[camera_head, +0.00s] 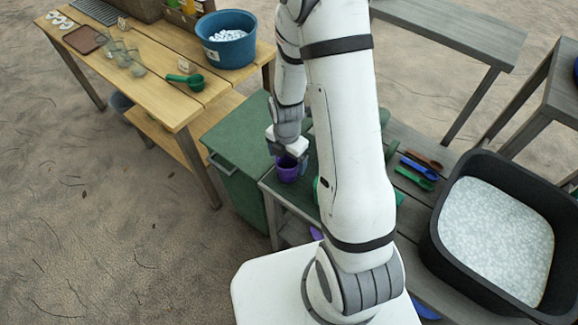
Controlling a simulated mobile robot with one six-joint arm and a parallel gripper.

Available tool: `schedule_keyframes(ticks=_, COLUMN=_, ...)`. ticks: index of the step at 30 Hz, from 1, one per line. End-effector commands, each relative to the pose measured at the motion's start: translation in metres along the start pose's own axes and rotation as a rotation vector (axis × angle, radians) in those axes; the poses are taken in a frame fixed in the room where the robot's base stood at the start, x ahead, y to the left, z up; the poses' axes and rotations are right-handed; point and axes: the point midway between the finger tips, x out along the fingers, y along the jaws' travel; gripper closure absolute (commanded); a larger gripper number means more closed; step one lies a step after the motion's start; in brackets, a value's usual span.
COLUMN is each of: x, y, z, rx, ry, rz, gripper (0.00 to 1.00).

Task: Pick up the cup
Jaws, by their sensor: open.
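A small purple cup (288,171) stands upright near the left corner of the low grey table, close to the green cabinet. My gripper (287,155) is right above the cup, pointing down. Its fingers are open and come down at the cup's rim. I cannot tell whether they touch it, since the fingers are small and partly hidden. My white arm covers the middle of the view and hides part of the table to the right of the cup.
The green cabinet (238,150) stands just left of the cup. A wooden table (150,95) holds a blue bucket (226,42), clear glasses and a green scoop (187,81). Coloured scoops (418,169) and a black tub (437,235) of white pebbles are at right.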

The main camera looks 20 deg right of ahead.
Motion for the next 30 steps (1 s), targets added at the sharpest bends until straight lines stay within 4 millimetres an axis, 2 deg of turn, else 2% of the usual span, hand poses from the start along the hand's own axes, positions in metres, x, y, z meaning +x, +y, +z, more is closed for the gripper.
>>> schedule_keyframes(ticks=6, x=0.024, y=-0.002, z=0.001, rx=-0.001, ry=0.001, rz=-0.002, gripper=0.13)
schedule_keyframes(ticks=16, x=0.028, y=-0.001, z=0.001, rx=-0.001, ry=0.000, rz=0.001, gripper=0.13)
schedule_keyframes(ticks=30, x=0.028, y=-0.001, z=0.000, rx=-0.002, ry=0.000, rz=0.001, gripper=0.52)
